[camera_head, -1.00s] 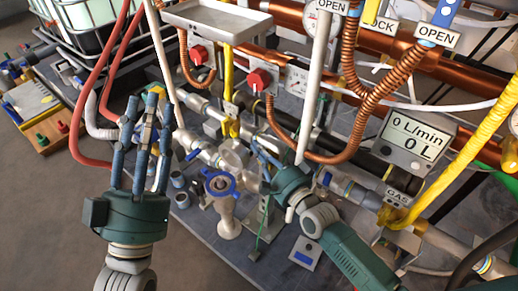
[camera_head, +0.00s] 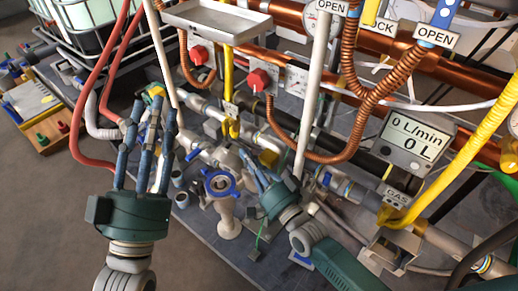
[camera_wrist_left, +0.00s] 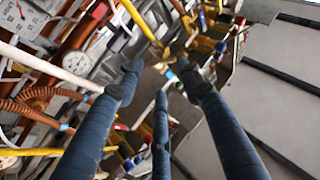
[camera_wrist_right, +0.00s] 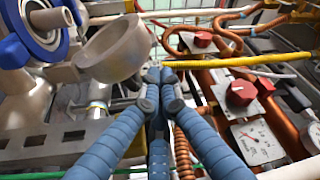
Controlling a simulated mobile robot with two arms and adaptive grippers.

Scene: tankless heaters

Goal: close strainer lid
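The strainer body (camera_head: 228,214) stands on the bench in the middle of the head view, with a blue ring with lugs (camera_head: 220,184) around its round opening. A grey round cap (camera_head: 232,156), apparently the lid, sits behind the ring. In the right wrist view the cap (camera_wrist_right: 113,50) is cup-shaped and tilted, apart from the blue ring (camera_wrist_right: 52,42). My right gripper (camera_head: 254,164) is just right of the cap, its fingertips drawn together and empty. Contact with the cap cannot be told. My left gripper (camera_head: 150,102) is open and empty, left of the strainer, fingers up.
Pipes, red knobs (camera_head: 258,80) and a white tray (camera_head: 216,18) crowd the area behind. A white vertical pipe (camera_head: 308,100) and a flow meter (camera_head: 415,138) stand to the right. Red hoses (camera_head: 92,90) run behind my left gripper. Floor is clear at lower left.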

